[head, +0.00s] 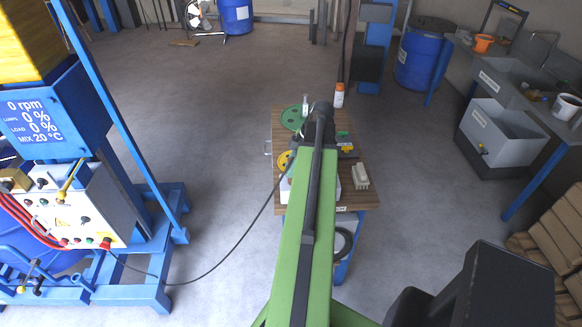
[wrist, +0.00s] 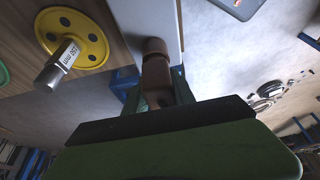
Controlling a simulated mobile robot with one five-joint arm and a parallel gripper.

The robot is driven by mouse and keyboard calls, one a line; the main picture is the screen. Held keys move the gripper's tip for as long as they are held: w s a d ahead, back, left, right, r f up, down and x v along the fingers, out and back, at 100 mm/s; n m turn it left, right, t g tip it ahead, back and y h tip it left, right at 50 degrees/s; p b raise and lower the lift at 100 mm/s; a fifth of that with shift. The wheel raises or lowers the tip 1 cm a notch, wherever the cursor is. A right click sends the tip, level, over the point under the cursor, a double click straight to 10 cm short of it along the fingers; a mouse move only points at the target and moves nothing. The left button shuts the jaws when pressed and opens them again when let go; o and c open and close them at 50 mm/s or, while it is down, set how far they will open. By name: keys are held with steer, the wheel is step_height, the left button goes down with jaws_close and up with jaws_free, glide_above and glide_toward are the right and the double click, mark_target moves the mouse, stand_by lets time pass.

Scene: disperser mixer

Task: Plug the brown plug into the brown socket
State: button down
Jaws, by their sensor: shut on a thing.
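In the wrist view the brown plug (wrist: 156,72) is between the two fingers of my gripper (wrist: 157,94), which is shut on it. Its far, rounded end overlaps a white surface in the picture; I cannot tell whether it touches it. In the head view my gripper (head: 319,116) is over the wooden table (head: 356,203), and my green arm hides the plug and part of the table. A dark cable (head: 232,245) runs from the mixer's control panel (head: 75,210) across the floor up to the table. I cannot make out the brown socket in either view.
A yellow disc (wrist: 88,27) with a metal hub lies left of the plug. The table also holds a green disc (head: 291,117), an orange-capped bottle (head: 338,95) and a white block (head: 360,176). A sink bench (head: 515,85) stands right; open floor lies left of the table.

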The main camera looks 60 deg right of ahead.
steer(key=shift+f+b, duration=0.45)
steer(key=shift+f, duration=0.1)
steer(key=c, duration=1)
jaws_free()
steer(key=shift+o, duration=0.2)
steer(key=shift+r, duration=0.1)
steer(key=p+v, duration=1.6)
steer(key=v, duration=0.1)
steer(key=shift+r, duration=0.2)
